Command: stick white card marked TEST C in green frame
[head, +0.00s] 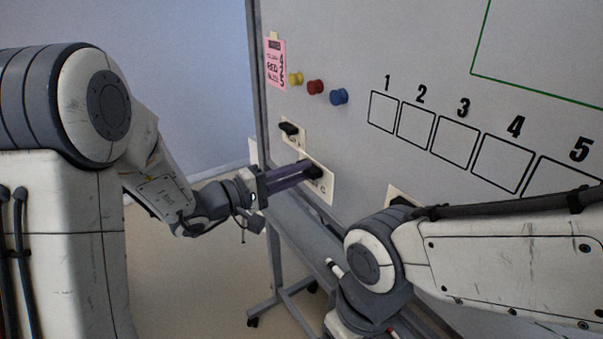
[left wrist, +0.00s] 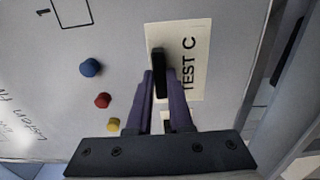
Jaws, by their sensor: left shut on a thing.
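The white card marked TEST C (head: 327,190) lies against the whiteboard, low on its left side; the head view shows only part of its lettering. The green frame (head: 473,55) is drawn at the board's top right, cut off by the picture edge. My right arm crosses the lower right; its gripper does not show.
Another card with a black handle (head: 289,129) is above left of TEST C, and a third (head: 398,196) is partly behind my right arm. Yellow (head: 296,78), red (head: 315,87) and blue magnets (head: 339,96) and a pink note (head: 275,64) are higher. Numbered boxes (head: 437,139) run right.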

